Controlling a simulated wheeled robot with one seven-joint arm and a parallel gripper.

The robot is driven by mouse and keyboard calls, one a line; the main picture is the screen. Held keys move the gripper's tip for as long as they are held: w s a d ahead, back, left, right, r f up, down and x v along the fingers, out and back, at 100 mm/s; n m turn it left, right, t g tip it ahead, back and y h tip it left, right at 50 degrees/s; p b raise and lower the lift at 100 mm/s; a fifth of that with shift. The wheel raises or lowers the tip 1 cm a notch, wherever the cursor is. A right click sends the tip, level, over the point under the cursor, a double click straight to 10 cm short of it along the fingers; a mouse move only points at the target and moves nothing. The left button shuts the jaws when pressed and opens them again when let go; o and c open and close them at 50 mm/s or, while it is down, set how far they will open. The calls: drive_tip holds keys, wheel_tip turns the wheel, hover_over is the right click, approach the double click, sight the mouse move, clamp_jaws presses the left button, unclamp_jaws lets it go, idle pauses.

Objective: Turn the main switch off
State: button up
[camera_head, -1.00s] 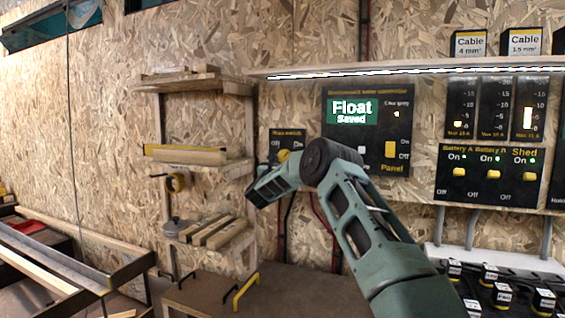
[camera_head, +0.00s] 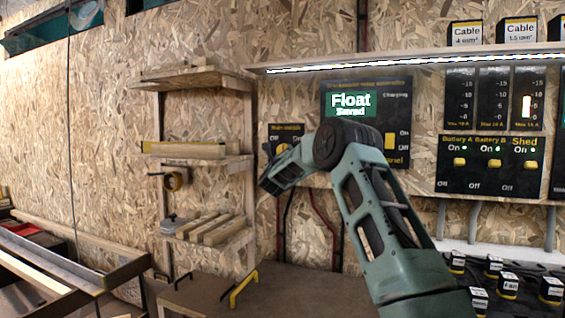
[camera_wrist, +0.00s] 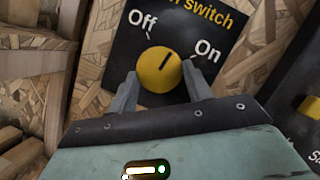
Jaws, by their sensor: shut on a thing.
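The main switch panel (camera_wrist: 185,35) is black with "Off" and "On" labels and shows tilted in the wrist view. Its round yellow knob (camera_wrist: 155,82) sits below the labels, and its dark mark points between "Off" and "On". My gripper (camera_wrist: 163,80) is shut on the knob, one finger on each side. In the head view the panel (camera_head: 290,130) is on the wall at centre, with the yellow knob (camera_head: 281,148) partly hidden by my wrist.
The larger panel with the green "Float" screen (camera_head: 350,104) is right of the switch. A panel of several yellow switches (camera_head: 487,182) is further right. Wooden shelves (camera_head: 205,163) stand left of my arm. A bench (camera_head: 210,295) is below.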

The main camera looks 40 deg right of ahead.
drive_tip(key=n+y+p, duration=0.1)
drive_tip(key=n, duration=0.3)
drive_tip(key=n+y+p, duration=0.2)
drive_tip(key=n, duration=0.2)
drive_tip(key=r+n+y+p, duration=0.1)
drive_tip(key=n+p, duration=0.1)
drive_tip(key=n, duration=0.2)
drive_tip(key=shift+s+y, duration=0.2)
drive_tip(key=shift+y, duration=0.1)
drive_tip(key=o, duration=1)
drive_tip(key=shift+c, duration=0.2)
drive_tip(key=b+v, duration=0.1)
drive_tip(key=v, duration=1.6)
drive_tip(key=shift+s, duration=0.2)
